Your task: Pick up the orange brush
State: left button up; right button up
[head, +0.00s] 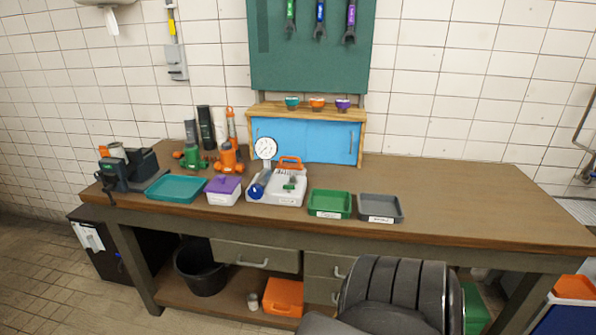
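A small orange piece (317,103) stands on the wooden top of the blue cabinet, between a teal one (292,102) and a purple one (343,104) of similar shape. It may be the orange brush, but it is too small to make out bristles. It looks uncovered and apart from its neighbours. Neither of my grippers shows in the head view.
The blue cabinet (280,137) stands at the back of the wooden workbench (460,190). A gauge (265,148), a white case (262,197), a green tray (330,204) and a grey tray (380,208) stand before it. The bench's right side is clear. A dark ribbed seat (395,290) stands in front.

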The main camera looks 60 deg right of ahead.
aim_at(297, 169)
jog(key=z, duration=1.2)
